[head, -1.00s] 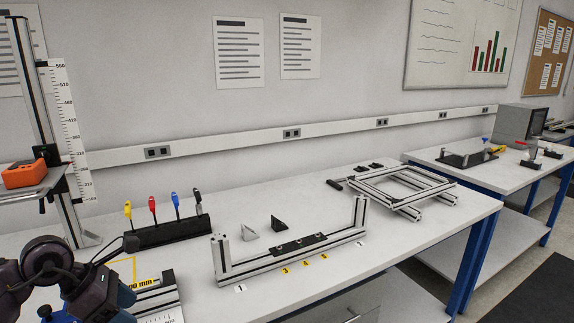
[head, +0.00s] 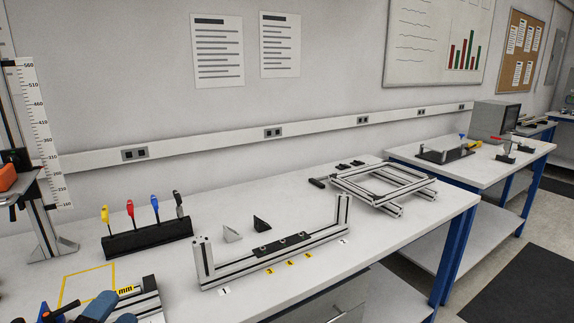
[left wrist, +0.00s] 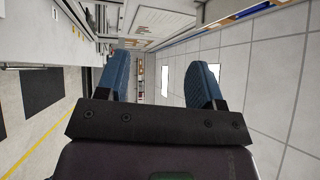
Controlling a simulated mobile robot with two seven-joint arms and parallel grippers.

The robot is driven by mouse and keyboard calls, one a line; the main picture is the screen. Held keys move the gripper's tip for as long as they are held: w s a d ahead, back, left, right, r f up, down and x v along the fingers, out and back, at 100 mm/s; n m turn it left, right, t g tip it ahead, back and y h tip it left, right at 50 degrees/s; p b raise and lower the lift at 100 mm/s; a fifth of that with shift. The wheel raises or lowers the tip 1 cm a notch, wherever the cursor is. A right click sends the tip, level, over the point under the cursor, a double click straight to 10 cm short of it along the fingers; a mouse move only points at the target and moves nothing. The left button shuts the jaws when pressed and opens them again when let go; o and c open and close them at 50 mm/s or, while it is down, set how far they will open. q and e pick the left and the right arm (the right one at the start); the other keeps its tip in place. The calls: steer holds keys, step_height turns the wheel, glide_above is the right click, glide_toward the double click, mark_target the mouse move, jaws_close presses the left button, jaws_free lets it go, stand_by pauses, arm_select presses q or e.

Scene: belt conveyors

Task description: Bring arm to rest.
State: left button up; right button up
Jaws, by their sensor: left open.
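My left gripper (head: 108,312) shows only in part at the bottom left edge of the head view, as blue finger pads low in front of the bench. In the left wrist view its two blue fingers (left wrist: 158,75) stand wide apart with nothing between them. Beyond them are the room's wall, ceiling and floor, seen sideways. Most of my left arm is out of the head view. My right gripper is in neither view.
The white bench (head: 290,200) holds an upright-ended aluminium profile (head: 270,264), a rectangular profile frame (head: 385,182), a tool rack (head: 148,237) and a height gauge (head: 40,130). A second bench (head: 500,162) stands at right. Clear floor lies at lower right.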

arm_select(q)
steer(key=s+a+f+n+g+y, duration=0.5)
steer(key=s+f+n+g+y, duration=0.35)
steer(key=f+n, duration=0.45)
steer(key=s+d+f+n+g+h, duration=0.2)
steer(key=s+d+f+n+g, duration=0.15)
steer(key=s, duration=0.45)
steer(key=s+d+f+n+g+h, duration=0.1)
steer(key=s+d+f+n+g, duration=0.15)
steer(key=s+f+g, duration=0.35)
steer(key=w+f+t, duration=0.6)
steer(key=f+t, duration=0.1)
steer(key=t, duration=0.2)
steer(key=shift+w+h, duration=0.2)
steer(key=shift+h, duration=0.15)
